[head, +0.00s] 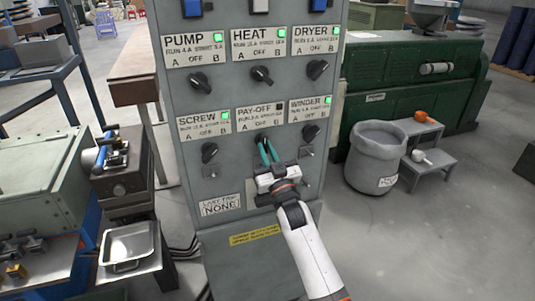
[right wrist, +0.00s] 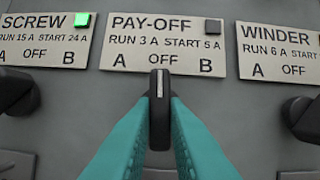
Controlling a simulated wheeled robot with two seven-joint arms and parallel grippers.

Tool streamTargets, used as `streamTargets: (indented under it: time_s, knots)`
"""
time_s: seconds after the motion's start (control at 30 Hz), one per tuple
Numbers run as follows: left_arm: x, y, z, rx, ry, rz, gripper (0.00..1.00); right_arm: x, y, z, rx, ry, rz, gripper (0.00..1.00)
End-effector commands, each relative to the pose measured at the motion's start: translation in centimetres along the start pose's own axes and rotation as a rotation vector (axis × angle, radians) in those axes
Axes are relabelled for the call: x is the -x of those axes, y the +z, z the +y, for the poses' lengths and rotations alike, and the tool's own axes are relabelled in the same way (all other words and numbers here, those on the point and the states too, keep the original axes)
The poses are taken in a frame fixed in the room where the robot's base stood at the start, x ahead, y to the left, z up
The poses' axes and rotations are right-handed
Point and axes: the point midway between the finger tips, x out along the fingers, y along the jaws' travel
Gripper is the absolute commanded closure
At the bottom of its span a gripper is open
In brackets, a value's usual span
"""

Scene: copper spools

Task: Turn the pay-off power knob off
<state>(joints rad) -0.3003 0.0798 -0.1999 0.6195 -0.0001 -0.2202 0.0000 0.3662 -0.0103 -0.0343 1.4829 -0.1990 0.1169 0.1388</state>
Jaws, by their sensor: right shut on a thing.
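The grey control cabinet's PAY-OFF label (head: 260,118) is in the lower middle of the panel, with A, OFF and B marks. Its small lamp (head: 279,106) is dark, and it looks dark grey in the right wrist view (right wrist: 213,27). The black pay-off knob (right wrist: 159,110) stands upright, its white line pointing up at OFF. My right gripper (head: 266,146) has its teal fingers shut on this knob, one on each side. In the head view the fingers hide most of the knob. My left gripper is not in view.
The screw knob (head: 209,152) and winder knob (head: 309,132) flank the pay-off knob closely. Pump, heat and dryer knobs sit above, with green lamps lit. A grey bin (head: 372,165) and a small step (head: 432,150) stand to the right.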

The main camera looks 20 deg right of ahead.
Motion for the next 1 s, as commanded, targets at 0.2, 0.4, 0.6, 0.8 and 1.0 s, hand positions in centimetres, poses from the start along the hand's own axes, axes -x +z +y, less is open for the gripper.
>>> streamTargets:
  time_s: [0.2,0.4,0.6,0.8,1.0]
  knots:
    - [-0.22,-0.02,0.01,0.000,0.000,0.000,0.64,0.07,-0.17,0.12,-0.051,-0.021,0.004,1.00]
    - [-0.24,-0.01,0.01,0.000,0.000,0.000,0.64,0.05,-0.15,0.11,-0.063,-0.026,0.004,1.00]
    - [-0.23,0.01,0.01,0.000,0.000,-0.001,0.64,0.05,-0.15,0.10,-0.062,-0.026,0.005,1.00]
    - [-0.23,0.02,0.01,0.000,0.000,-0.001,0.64,0.04,-0.13,0.10,-0.061,-0.025,0.004,0.65]
    - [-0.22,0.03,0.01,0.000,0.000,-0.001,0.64,0.01,-0.06,0.08,-0.061,-0.025,0.002,0.65]
